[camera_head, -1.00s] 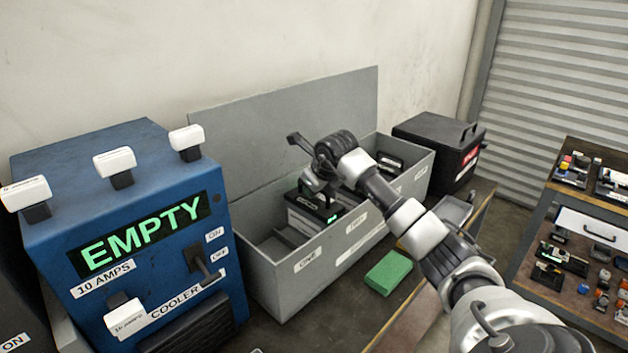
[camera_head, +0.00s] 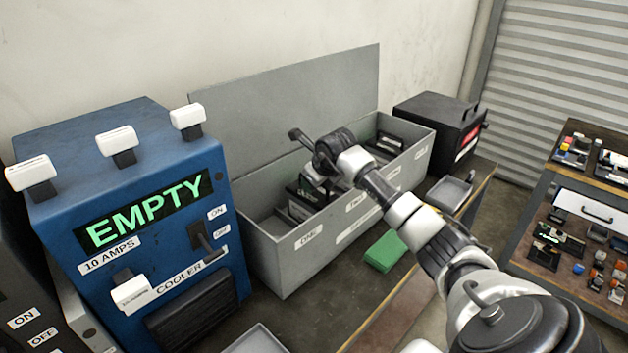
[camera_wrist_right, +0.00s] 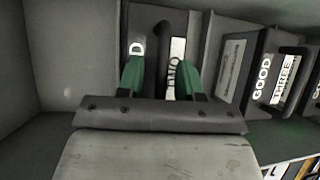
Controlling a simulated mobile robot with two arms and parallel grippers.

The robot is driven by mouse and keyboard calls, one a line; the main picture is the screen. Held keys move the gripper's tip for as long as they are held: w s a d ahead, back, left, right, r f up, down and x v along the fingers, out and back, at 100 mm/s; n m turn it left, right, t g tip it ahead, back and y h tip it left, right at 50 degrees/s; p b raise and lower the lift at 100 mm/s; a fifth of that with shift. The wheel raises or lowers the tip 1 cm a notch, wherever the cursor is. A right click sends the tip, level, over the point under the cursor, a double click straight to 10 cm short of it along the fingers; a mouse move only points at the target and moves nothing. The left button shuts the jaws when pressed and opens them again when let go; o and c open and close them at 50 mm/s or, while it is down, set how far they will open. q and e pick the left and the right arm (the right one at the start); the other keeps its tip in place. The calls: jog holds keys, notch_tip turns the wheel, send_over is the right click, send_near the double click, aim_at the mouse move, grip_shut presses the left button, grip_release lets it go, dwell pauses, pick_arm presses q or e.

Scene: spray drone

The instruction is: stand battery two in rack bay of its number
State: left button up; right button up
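Battery two, a dark block with a handle and white "TWO" label (camera_wrist_right: 173,80), is upright inside the grey rack box (camera_head: 290,262). It also shows in the head view (camera_head: 303,207), partly behind the rack's front wall. It lies between an empty bay on its left and battery three (camera_wrist_right: 262,75), marked "GOOD", on its right in the wrist view. My right gripper (camera_wrist_right: 161,76) has its green fingers on both sides of battery two's handle and appears shut on it. Whether the battery touches the bay floor is hidden. My left gripper is out of view.
The rack has front labels, including "ONE" (camera_head: 308,238), and a raised lid (camera_head: 290,110). A blue cooler charger (camera_head: 130,180) reading "EMPTY" stands left. A green block (camera_head: 386,251) lies before the rack. A black case (camera_head: 437,135) and grey tray (camera_head: 450,193) are at right.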

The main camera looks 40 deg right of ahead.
jog(key=shift+r, duration=0.1)
jog(key=b+v, duration=0.1)
jog(key=v, duration=1)
jog(key=shift+s+r, duration=0.25)
jog(key=shift+r, duration=0.1)
